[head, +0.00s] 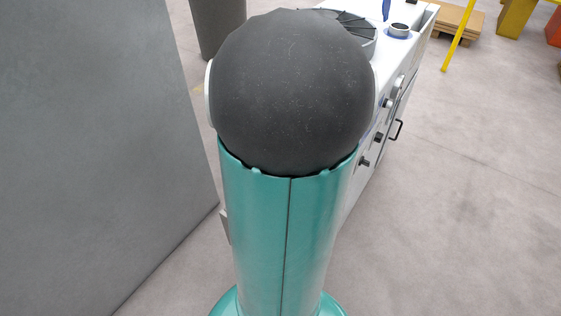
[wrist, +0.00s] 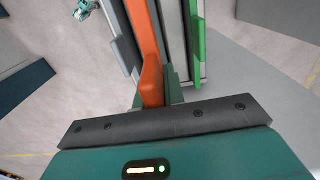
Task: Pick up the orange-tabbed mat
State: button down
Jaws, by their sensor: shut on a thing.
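In the wrist view, my gripper (wrist: 158,98) is shut on the orange tab of the mat (wrist: 147,45). The tab runs up from between the teal fingers to the top edge of the picture. The rest of the mat cannot be told apart clearly from the grey surfaces beside it. In the head view, my own arm fills the middle, and neither the mat nor my gripper shows.
A green strip (wrist: 196,35) stands right of the orange tab. In the head view, a white cabinet (head: 392,108) with knobs and a grille stands behind my arm. A large grey panel (head: 90,150) fills the left. Floor (head: 470,200) is clear at right.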

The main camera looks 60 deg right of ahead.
notch_tip(320, 180, up, 14)
jog(key=shift+r, duration=0.2)
dwell(0.4)
